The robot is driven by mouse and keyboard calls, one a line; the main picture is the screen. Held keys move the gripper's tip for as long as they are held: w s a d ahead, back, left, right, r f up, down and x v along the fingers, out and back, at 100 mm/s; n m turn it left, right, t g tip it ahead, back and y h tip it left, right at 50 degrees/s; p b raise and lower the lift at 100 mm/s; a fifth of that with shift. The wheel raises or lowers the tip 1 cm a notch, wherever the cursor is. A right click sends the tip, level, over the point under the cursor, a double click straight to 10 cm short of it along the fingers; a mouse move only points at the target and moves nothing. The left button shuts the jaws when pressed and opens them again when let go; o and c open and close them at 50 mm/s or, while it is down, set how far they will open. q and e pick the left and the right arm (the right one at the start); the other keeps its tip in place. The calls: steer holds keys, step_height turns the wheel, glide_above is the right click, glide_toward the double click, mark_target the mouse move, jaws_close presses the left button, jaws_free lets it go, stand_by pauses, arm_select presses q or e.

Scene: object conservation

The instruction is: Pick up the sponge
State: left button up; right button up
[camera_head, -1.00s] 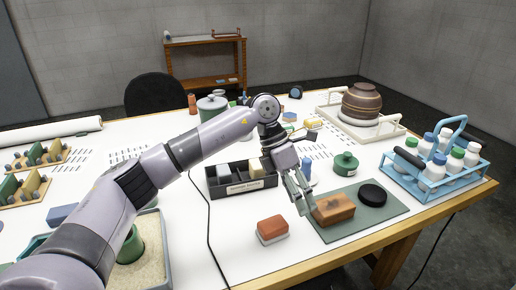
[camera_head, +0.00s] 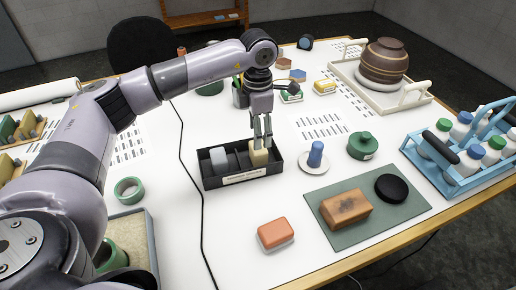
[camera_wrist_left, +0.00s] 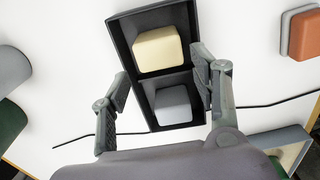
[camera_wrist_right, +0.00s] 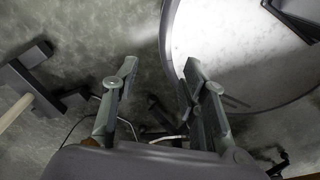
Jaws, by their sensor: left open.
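A pale cream block (camera_head: 259,156), which looks like the sponge, sits in the right compartment of a black divided tray (camera_head: 226,182). My left gripper (camera_head: 262,142) points down just above this block, with its fingertips near the block's top. In the left wrist view, the cream block (camera_wrist_left: 161,50) lies between and ahead of the open left fingers (camera_wrist_left: 161,65). A grey block (camera_head: 219,159) sits in the tray's left compartment. My right gripper (camera_wrist_right: 159,72) is open and empty in the right wrist view. It is outside the head view.
A brown block (camera_head: 346,208) and a black disc (camera_head: 391,188) lie on a green mat (camera_head: 352,240). An orange block (camera_head: 275,234) is in front of the tray. A blue peg on a white saucer (camera_head: 313,168) stands right of the tray. A black cable (camera_head: 190,190) runs left of it.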

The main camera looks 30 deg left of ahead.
mark_target(258, 153)
arm_select(q)
step_height(258, 153, down, 3)
steer(key=shift+w+r+p, duration=0.1)
steer(key=shift+p, duration=0.25)
steer(key=shift+f, duration=0.5)
steer(key=shift+f+p, duration=0.25)
steer(key=shift+p, duration=0.25)
step_height(258, 153, down, 4)
steer(key=shift+r+p, duration=0.25)
steer(key=shift+p, duration=0.75)
steer(key=shift+f, duration=0.55)
arm_select(e)
steer(key=r, duration=0.3)
steer(key=w+r, duration=0.1)
steer(key=shift+a+r, duration=0.15)
steer(key=shift+a, duration=0.2)
arm_select(q)
steer(key=c, duration=0.8)
steer(key=shift+o, duration=0.2)
arm_select(e)
steer(key=shift+w+d, duration=0.1)
steer(key=shift+w, duration=0.1)
